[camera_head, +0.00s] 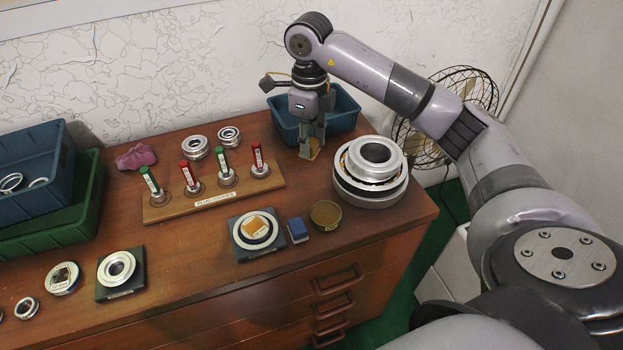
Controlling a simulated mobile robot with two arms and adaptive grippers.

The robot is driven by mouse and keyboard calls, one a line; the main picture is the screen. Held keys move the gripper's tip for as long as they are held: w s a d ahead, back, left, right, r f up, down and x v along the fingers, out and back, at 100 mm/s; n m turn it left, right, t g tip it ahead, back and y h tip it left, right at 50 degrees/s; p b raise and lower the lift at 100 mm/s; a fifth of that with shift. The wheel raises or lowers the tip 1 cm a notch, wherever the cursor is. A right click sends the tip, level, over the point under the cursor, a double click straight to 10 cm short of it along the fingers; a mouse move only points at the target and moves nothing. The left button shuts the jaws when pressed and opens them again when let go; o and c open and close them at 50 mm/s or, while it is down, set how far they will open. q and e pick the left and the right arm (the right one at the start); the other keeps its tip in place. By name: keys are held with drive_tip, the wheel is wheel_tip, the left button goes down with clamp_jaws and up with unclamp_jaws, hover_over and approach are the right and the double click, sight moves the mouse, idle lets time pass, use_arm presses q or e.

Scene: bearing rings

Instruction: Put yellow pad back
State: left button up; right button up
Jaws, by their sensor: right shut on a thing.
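My right gripper (310,150) points down at the back right of the table, in front of the blue bin. It is shut on a small tan-yellow pad (316,146), mostly hidden by the fingers. I cannot tell whether the pad touches the table. A blue block (297,230) stands just right of that plate. My left gripper is out of view.
A blue bin (346,118) stands behind my right gripper; a large stacked bearing (370,185) is to its right. A wooden plug gauge rack (215,200) is to its left. A round tin (326,214) sits near the front. Blue and green bins (75,222) fill the left.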

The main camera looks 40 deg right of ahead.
hover_over(311, 190)
wheel_tip(311, 190, down, 7)
drive_tip(key=shift+f, duration=0.15)
drive_tip(key=shift+f+p, duration=0.3)
drive_tip(key=shift+f, duration=0.25)
wheel_tip(311, 190, down, 3)
drive_tip(key=shift+f, duration=0.45)
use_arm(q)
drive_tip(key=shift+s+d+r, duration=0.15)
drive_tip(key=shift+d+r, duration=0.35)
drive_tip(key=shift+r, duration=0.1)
use_arm(e)
drive_tip(key=shift+f, duration=0.2)
drive_tip(key=o, duration=1)
drive_tip(key=shift+r, duration=0.1)
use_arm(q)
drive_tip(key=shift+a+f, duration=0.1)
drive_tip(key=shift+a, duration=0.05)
